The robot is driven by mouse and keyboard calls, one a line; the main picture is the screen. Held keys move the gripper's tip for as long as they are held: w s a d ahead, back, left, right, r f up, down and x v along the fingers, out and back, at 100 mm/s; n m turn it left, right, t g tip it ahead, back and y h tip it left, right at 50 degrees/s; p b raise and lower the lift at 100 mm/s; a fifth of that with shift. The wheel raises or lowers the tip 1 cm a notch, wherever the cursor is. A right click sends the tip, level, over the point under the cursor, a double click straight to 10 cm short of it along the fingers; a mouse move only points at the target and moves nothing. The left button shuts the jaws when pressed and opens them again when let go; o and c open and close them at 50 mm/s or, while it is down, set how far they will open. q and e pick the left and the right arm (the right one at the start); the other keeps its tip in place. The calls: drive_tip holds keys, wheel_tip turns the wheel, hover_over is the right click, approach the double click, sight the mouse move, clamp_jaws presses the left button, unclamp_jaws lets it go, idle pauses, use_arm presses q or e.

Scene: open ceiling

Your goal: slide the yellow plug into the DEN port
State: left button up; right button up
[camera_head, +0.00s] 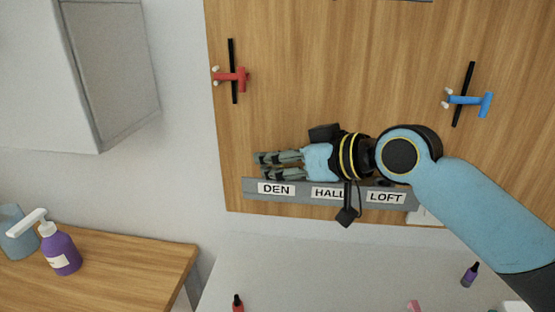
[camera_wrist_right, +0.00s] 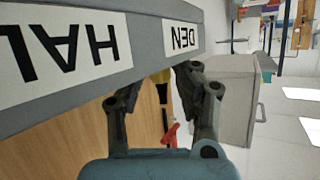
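The label strip (camera_head: 300,190) on the wooden board reads DEN, HALL and LOFT. The DEN label (camera_head: 276,188) is at its left end and also shows in the right wrist view (camera_wrist_right: 181,38). My right gripper (camera_head: 257,165) is just above the DEN label in the head view, fingers pointing left. In the right wrist view a small yellow piece of the plug (camera_wrist_right: 162,93) shows between the fingers, which look closed on it; the strip hides the fingertips. The plug cannot be made out in the head view. The DEN port opening is not visible. My left gripper is out of view.
A red plug (camera_head: 231,76) and a blue plug (camera_head: 469,101) hang on the board above. A purple pump bottle (camera_head: 60,250) stands on a wooden counter (camera_head: 125,270) at the left. Small bottles stand on the pale surface below the board.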

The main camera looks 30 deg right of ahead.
drive_tip(key=shift+s+f, duration=0.1)
drive_tip(key=shift+s, duration=0.1)
drive_tip(key=v, duration=0.7)
drive_tip(key=shift+r, duration=0.2)
